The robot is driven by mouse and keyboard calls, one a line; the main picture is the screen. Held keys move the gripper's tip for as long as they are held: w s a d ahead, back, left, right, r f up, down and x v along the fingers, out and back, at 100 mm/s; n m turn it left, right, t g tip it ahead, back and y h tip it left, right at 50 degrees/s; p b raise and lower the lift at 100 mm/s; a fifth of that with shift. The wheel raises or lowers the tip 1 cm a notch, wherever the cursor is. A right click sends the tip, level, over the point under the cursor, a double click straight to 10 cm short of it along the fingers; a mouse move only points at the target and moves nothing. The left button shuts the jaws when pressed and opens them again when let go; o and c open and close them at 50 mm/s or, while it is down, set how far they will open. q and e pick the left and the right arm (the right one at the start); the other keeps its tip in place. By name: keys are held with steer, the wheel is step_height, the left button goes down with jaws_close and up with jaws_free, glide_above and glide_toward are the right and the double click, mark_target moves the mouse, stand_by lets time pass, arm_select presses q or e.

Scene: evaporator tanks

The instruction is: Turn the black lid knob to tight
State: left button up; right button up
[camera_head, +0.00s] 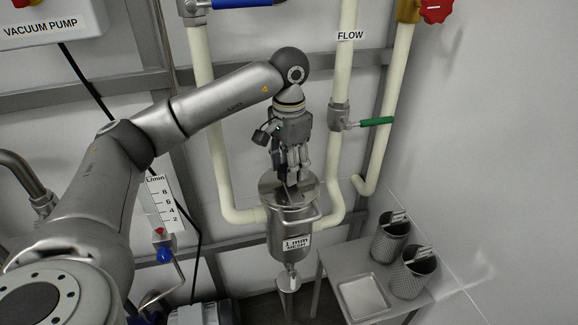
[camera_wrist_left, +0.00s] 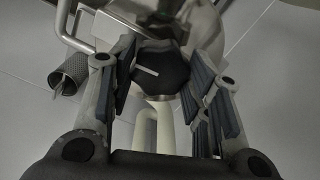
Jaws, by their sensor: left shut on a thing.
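The metal strainer canister (camera_head: 293,225) labelled "1 mm mesh" hangs in the cream pipework, with its round lid (camera_head: 268,187) on top. My left gripper (camera_head: 293,178) points down over the lid. The black lid knob (camera_wrist_left: 162,75) shows in the left wrist view between the fingers. It is faceted and carries a white line pointing left in that view. My left gripper (camera_wrist_left: 163,85) is shut on the knob, with finger pads on both sides. In the head view the fingers hide the knob. My right gripper is not in view.
Cream pipes (camera_head: 208,120) run on both sides of the canister. A green-handled valve (camera_head: 375,122) is to the right. A small metal table (camera_head: 330,262) holds a tray (camera_head: 362,297) and two mesh baskets (camera_head: 391,243). A flow gauge (camera_head: 166,203) is left.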

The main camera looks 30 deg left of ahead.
arm_select(q)
steer(key=shift+r+m, duration=0.1)
steer(key=shift+m, duration=0.3)
steer(key=o, duration=1)
step_height(320, 180, up, 12)
stand_by(0.4)
stand_by(0.6)
